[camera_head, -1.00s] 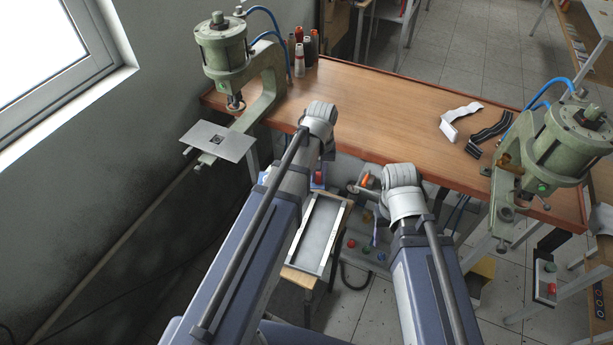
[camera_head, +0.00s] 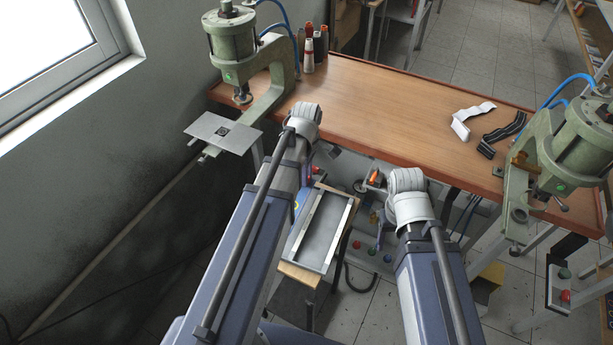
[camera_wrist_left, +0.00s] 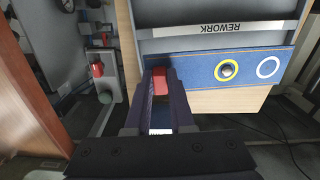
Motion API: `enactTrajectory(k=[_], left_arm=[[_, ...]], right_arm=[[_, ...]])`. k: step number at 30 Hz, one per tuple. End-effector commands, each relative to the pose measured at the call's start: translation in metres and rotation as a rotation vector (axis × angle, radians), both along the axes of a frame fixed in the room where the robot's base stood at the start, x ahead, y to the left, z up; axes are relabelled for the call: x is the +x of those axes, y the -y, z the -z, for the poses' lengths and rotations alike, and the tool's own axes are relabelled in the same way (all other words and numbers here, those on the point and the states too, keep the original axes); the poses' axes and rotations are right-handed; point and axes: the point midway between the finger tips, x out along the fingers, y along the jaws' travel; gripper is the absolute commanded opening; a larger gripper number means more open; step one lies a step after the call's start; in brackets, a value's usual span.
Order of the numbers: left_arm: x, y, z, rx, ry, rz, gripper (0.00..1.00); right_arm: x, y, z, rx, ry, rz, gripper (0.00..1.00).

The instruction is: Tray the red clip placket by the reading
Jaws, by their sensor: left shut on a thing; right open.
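My left gripper (camera_wrist_left: 160,100) is shut on the red clip (camera_wrist_left: 161,82) at one end of a blue placket (camera_wrist_left: 205,71). The placket has a snap in a yellow ring and a white ring. It lies across the view just in front of a grey tray marked REWORK (camera_wrist_left: 215,28); whether it touches anything below is unclear. In the head view a bit of the placket (camera_head: 297,199) shows beside the left arm, left of the tray (camera_head: 318,232).
The tray sits on a small wooden stand (camera_head: 300,276) below the front edge of the wooden table (camera_head: 400,110). Green presses stand left (camera_head: 232,45) and right (camera_head: 575,145). White (camera_head: 466,118) and black (camera_head: 500,135) strips lie on the table. The table's middle is clear.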

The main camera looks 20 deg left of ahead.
Motion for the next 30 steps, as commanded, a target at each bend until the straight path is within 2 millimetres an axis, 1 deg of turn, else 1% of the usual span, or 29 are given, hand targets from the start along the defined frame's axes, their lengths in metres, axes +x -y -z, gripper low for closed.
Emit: enactTrajectory(k=[8,14,20,30], left_arm=[[0.0,0.0,0.0,0.0,0.0,0.0,0.0],[0.0,0.0,0.005,0.0,0.0,0.001,0.0],[0.0,0.0,0.018,0.0,0.0,0.001,0.0],[0.0,0.0,0.047,0.0,0.0,0.001,0.0]], right_arm=[[0.0,0.0,0.0,0.0,0.0,0.0,0.63],[0.0,0.0,0.005,0.0,0.0,0.0,0.63],[0.0,0.0,0.018,0.0,0.0,0.0,0.63],[0.0,0.0,0.047,0.0,0.0,0.0,0.63]])
